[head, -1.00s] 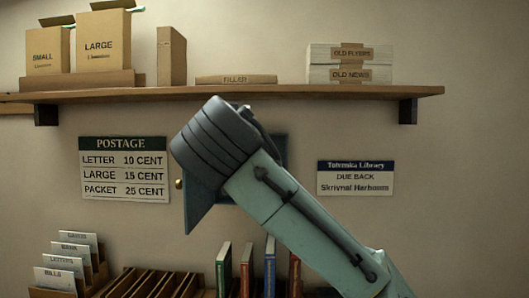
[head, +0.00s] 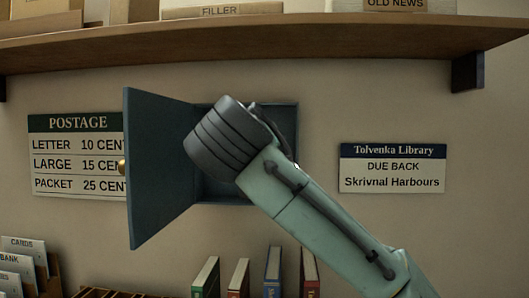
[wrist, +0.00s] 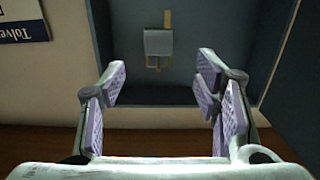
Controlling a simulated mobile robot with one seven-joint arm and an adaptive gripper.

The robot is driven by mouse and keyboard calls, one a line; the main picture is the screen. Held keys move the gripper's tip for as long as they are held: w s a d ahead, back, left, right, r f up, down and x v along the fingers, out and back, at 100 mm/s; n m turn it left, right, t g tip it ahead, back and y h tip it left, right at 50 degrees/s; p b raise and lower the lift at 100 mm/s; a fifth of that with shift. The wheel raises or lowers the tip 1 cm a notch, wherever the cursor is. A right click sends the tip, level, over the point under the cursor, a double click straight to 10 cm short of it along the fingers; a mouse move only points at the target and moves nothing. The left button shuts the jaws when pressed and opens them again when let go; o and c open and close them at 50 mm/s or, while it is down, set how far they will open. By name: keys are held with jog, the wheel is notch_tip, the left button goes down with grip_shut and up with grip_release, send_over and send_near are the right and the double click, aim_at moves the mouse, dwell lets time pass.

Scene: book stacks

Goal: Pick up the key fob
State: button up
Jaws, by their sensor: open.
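A small grey key fob (wrist: 158,42) with brass-coloured parts above and below it shows against the back of an open dark blue-grey wall cabinet (head: 289,118) in the wrist view. The cabinet also fills the upper part of the wrist view (wrist: 200,101). My gripper (wrist: 163,73) is open and empty, its pale purple pads spread apart. The fob appears between and beyond the fingertips, not touching them. In the head view my arm covers much of the cabinet opening, hiding the fob and my fingers.
The cabinet door (head: 160,165) stands open on the left, partly over the postage sign (head: 75,165). A wooden shelf (head: 250,44) runs above, and upright books (head: 272,272) stand below. A library sign (head: 392,168) hangs on the right.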

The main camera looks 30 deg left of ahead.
jog(key=p+x, duration=0.3)
jog(key=x, duration=0.6)
jog(key=shift+w+r+p, duration=0.15)
jog(key=shift+w+p, duration=0.15)
jog(key=shift+p, duration=0.1)
jog(key=c, duration=1)
jog(key=shift+r, duration=0.25)
jog(key=shift+c, duration=0.2)
